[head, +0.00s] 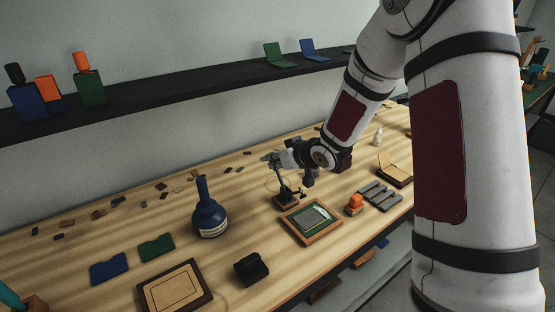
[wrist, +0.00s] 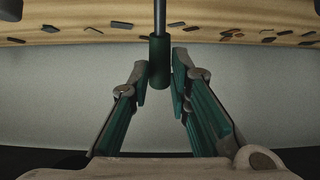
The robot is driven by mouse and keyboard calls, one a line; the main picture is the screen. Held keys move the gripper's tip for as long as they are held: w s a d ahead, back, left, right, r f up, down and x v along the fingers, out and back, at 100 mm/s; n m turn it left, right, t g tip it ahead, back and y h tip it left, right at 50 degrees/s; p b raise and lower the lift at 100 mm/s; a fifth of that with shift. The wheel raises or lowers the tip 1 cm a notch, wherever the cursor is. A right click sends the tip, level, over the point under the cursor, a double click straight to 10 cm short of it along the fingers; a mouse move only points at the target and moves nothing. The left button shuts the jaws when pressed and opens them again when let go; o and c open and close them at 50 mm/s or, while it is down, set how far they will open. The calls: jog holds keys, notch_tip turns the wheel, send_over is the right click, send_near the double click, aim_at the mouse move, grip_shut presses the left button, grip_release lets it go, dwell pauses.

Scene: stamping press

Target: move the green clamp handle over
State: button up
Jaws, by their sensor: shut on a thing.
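The green clamp handle (wrist: 159,62) shows in the wrist view as a dark green grip on the end of a grey metal rod (wrist: 175,12). My gripper (wrist: 160,78) is shut on it, with one finger on each side. In the head view my gripper (head: 272,158) is at the top of a thin dark lever above the press. The press (head: 287,198) has a dark base beside a wooden frame (head: 327,236) holding a green sheet with a grey plate. The handle is mostly hidden by my gripper in the head view.
A blue bottle (head: 209,212) stands left of the press. An orange-topped stamp (head: 354,203) and grey slotted pieces (head: 379,196) lie to the right. A black block (head: 251,267) and wooden tray (head: 174,290) are in front. Scraps are scattered along the bench's back.

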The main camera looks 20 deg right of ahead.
jog(key=shift+p+v, duration=0.95)
jog(key=shift+v, duration=0.4)
grip_shut()
jog(key=shift+f, duration=0.1)
jog(key=shift+o, duration=2.2)
grip_release()
jog(key=v, duration=1.2)
